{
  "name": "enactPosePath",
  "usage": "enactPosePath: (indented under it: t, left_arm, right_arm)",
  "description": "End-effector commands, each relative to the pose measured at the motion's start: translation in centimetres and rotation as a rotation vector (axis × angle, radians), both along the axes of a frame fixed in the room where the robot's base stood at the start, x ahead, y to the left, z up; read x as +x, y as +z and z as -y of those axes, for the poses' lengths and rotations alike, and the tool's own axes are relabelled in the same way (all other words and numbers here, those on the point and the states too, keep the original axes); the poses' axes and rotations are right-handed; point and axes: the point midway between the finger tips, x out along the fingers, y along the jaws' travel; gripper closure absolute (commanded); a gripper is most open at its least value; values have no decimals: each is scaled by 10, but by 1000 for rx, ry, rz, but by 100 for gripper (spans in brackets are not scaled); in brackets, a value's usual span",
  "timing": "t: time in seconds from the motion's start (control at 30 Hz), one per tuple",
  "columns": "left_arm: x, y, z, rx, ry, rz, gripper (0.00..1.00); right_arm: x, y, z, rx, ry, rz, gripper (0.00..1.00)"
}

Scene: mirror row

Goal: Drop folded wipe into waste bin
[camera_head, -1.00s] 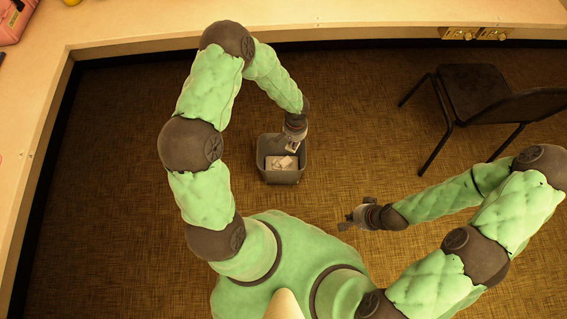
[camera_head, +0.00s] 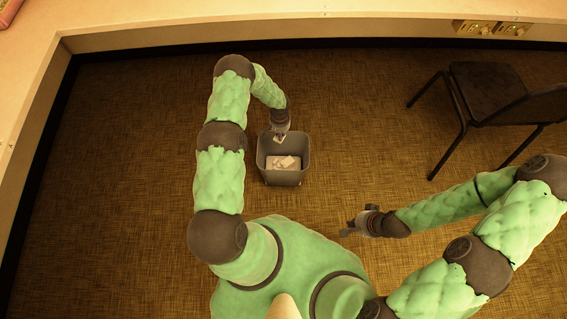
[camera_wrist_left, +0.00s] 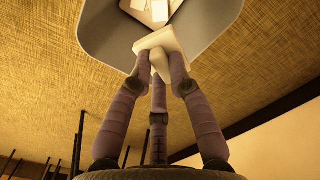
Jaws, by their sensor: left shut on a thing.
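The waste bin (camera_head: 301,146) is a grey open-topped box on the floor with several white pieces (camera_head: 284,162) inside. In the left wrist view the bin (camera_wrist_left: 215,20) fills the top, with white pieces (camera_wrist_left: 155,10) in it. My left gripper (camera_head: 279,134) is over the bin's far-left rim. In the wrist view its fingers (camera_wrist_left: 160,75) are shut on a white folded wipe (camera_wrist_left: 162,44), which overlaps the bin opening. Whether the wipe touches the bin, I cannot tell. My right gripper (camera_head: 352,228) is empty to the right of my body, its fingers seemingly spread.
A black chair (camera_head: 490,95) stands on the right. A pale counter (camera_head: 250,14) curves along the back and left. Brown carpet around the bin is free. Dark chair-like legs (camera_wrist_left: 75,145) show at the lower left of the wrist view.

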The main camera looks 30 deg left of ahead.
Motion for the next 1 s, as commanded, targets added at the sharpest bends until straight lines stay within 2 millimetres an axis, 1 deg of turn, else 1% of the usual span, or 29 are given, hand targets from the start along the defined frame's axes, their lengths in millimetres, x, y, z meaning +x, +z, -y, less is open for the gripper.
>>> enactPosePath:
  t: [0.17, 0.5, 0.6, 0.73, 0.97, 1.0]
  left_arm:
    - [0, -11, 0, 0, 0, -1, 100]
    - [0, -47, 0, 0, 0, 0, 100]
    - [-1, -55, 1, 0, 0, 0, 100]
    - [0, -59, 0, 1, 1, 1, 100]
    - [0, -58, 0, 1, 1, 1, 100]
    - [0, -58, 0, 1, 1, 1, 70]
  right_arm:
    - [0, -7, 0, 0, 0, 0, 100]
    - [0, -30, 0, 0, 0, 0, 100]
    - [0, -34, 0, 0, 0, 0, 100]
    - [0, -36, 0, 0, 0, 0, 100]
    - [0, -35, 0, 0, 0, 0, 100]
    - [0, -35, 0, 0, 0, 0, 100]
